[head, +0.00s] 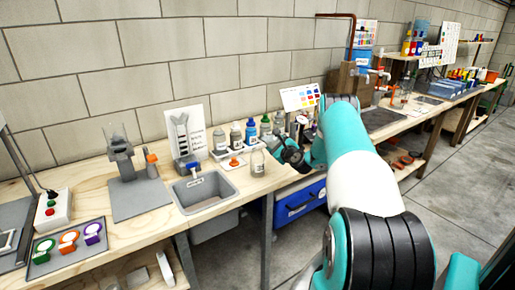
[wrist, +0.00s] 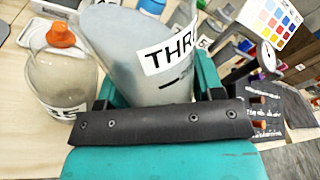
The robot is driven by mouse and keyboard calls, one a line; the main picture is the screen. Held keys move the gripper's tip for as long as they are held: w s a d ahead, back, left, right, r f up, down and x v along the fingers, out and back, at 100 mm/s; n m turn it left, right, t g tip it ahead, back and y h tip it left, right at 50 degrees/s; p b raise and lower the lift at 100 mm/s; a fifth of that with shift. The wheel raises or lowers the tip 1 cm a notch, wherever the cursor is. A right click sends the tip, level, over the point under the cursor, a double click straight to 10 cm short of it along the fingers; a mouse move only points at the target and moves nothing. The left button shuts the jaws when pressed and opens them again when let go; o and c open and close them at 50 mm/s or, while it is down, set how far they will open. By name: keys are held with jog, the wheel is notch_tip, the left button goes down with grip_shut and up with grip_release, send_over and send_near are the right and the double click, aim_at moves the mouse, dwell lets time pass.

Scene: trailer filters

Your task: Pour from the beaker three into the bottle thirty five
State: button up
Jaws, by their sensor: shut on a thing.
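The beaker three (wrist: 125,45), a clear greyish vessel with a white label reading "THR", stands between the fingers of my gripper (wrist: 160,90) in the wrist view. My gripper is shut on it. Its contents and exact tilt are hard to tell. A round clear bottle (wrist: 60,80) is just left of the beaker, apart from it; its label is partly hidden and seems to end in 5. An orange cap (wrist: 62,33) shows at its top; I cannot tell whether it is on or behind it. In the head view the bottle (head: 257,163) stands left of my gripper (head: 282,150), which largely hides the beaker.
A grey sink (head: 203,192) lies left of the bottle. Several capped bottles (head: 236,136) stand in a row behind. An orange piece (head: 234,161) lies on a white tray near the bottle. A colour chart (wrist: 273,20) stands behind my gripper. Blue drawers (head: 300,200) are below the bench.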

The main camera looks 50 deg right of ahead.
aim_at(277, 138)
jog(key=shift+d+r+n+g+p, duration=0.1)
jog(key=shift+r+n+g+p, duration=0.2)
jog(key=shift+r+n+p, duration=1.05)
dwell(1.4)
jog(key=shift+f+n+h+p, duration=0.3)
jog(key=shift+f+n+p, duration=0.2)
jog(key=shift+n, duration=0.35)
dwell(0.8)
jog(key=shift+r+n+p, duration=0.65)
jog(key=shift+n+p, duration=0.15)
jog(key=shift+p, duration=0.2)
dwell(1.0)
jog(key=shift+r+n, duration=0.2)
jog(key=shift+n, duration=0.1)
dwell(0.9)
